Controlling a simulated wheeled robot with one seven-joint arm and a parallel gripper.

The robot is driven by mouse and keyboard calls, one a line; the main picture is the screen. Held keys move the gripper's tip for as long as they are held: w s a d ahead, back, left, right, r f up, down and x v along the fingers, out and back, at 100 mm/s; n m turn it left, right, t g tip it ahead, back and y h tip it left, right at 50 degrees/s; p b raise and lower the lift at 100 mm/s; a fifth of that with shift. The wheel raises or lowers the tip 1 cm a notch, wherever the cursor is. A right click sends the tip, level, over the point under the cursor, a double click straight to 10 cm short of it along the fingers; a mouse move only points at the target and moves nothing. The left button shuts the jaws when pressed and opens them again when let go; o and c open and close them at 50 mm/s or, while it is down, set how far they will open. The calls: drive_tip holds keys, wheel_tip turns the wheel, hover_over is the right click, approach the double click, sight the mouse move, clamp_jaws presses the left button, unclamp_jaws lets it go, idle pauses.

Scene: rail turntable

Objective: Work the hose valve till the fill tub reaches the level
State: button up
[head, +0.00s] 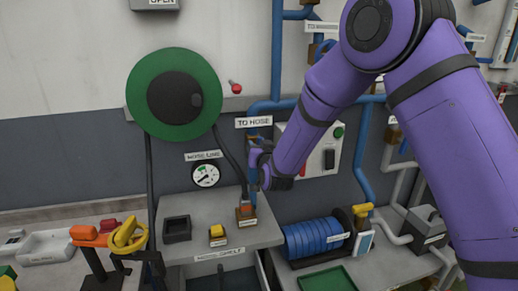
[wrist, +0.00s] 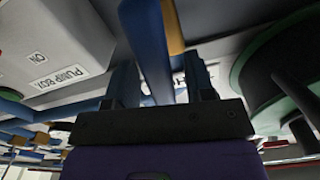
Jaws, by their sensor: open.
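My gripper (head: 258,178) is at the blue pipe below the "TO HOSE" label (head: 253,122) in the head view, above the shelf. In the wrist view my gripper (wrist: 162,88) is open, its two dark fingers apart. A blue bar (wrist: 147,45) runs between or just beyond the fingers; I cannot tell if it touches them. A tan piece (wrist: 173,28) shows beside the bar. The hose valve's handle is not clearly visible, as my gripper covers that part of the pipe. I cannot identify the fill tub or its level.
A green hose reel (head: 135,93) hangs on the wall, with a gauge (head: 206,175) below. A switch box (head: 324,135) and a blue coil (head: 312,239) stand at right.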

drive_tip(key=shift+c, duration=0.2)
clamp_jaws()
drive_tip(key=shift+m, duration=0.3)
drive_tip(key=m, duration=0.2)
drive_tip(key=shift+w+d+f+m, duration=0.1)
drive_tip(key=shift+d+m, duration=0.15)
drive_tip(key=shift+m, duration=0.05)
drive_tip(key=shift+w+d+f+m, duration=0.1)
drive_tip(key=shift+f+m, duration=0.15)
drive_tip(key=shift+m, duration=1.85)
drive_tip(key=shift+s+d+f+m, duration=0.1)
drive_tip(key=shift+d+f+m, duration=0.1)
drive_tip(key=shift+m, duration=1.9)
drive_tip(key=shift+w+d+f+m, duration=0.1)
drive_tip(key=shift+f+m, duration=0.15)
drive_tip(key=shift+m, duration=1.85)
